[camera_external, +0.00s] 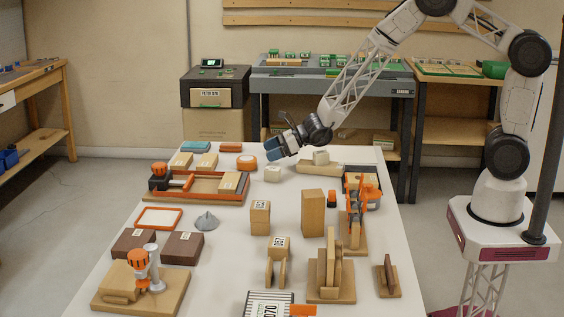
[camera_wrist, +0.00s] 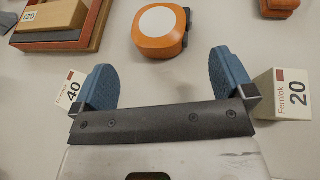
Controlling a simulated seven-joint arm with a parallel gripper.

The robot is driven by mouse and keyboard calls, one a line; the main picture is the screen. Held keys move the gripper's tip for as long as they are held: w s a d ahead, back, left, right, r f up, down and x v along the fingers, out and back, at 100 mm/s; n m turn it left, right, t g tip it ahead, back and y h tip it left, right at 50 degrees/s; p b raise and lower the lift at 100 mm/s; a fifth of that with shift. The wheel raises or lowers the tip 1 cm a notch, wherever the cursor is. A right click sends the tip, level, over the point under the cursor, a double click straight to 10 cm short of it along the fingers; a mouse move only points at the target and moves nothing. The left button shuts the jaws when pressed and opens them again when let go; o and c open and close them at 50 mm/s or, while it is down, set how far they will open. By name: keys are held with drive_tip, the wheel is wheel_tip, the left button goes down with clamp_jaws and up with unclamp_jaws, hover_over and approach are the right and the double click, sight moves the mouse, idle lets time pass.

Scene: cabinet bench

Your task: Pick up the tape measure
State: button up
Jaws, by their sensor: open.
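The tape measure (camera_wrist: 158,30) is orange and rounded with a white disc on top. It lies on the table at the top middle of the wrist view, ahead of the fingers and apart from them. In the external view the tape measure (camera_external: 246,163) sits near the far end of the table, just left of my gripper (camera_external: 274,148). In the wrist view my gripper (camera_wrist: 160,78) has its blue fingers spread wide, with only bare table between them.
In the wrist view a pale block marked 40 (camera_wrist: 68,92) is close beside the left finger, and one marked 20 (camera_wrist: 283,97) beside the right. A red-edged tray (camera_wrist: 92,35) with a wooden block is upper left. An orange object (camera_wrist: 280,6) is upper right.

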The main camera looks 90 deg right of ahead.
sight(253, 157)
drive_tip(key=shift+w, duration=0.15)
drive_tip(key=shift+x, duration=1.2)
drive_tip(key=shift+x, duration=2.6)
drive_tip(key=c, duration=0.8)
drive_tip(key=shift+r, duration=5)
